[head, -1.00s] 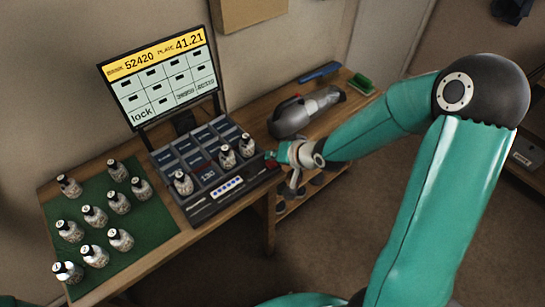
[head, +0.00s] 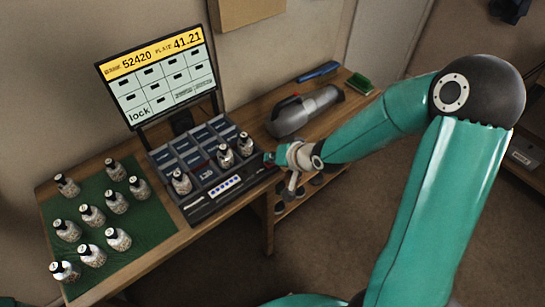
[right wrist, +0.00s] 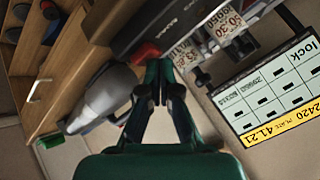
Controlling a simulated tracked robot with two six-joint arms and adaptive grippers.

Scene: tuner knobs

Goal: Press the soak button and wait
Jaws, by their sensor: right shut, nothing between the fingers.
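The soak device is a dark tray (head: 228,199) of labelled compartments on the wooden bench, with a small display panel at its front. A red part that looks like the button shows in the right wrist view (right wrist: 146,53), beside my fingertips; I cannot tell whether they touch it. My right gripper (head: 268,157) is shut and empty at the tray's right front end, and it also shows in the right wrist view (right wrist: 158,68). A screen (head: 160,75) behind the tray reads "lock", 52420 and plate 41.21. My left gripper is not in view.
Three bottles (head: 181,181) stand in the tray. Several more stand on a green mat (head: 152,222) at the left. A grey handheld vacuum (head: 305,110), a blue brush (head: 318,72) and a green block (head: 359,83) lie on the bench at the right.

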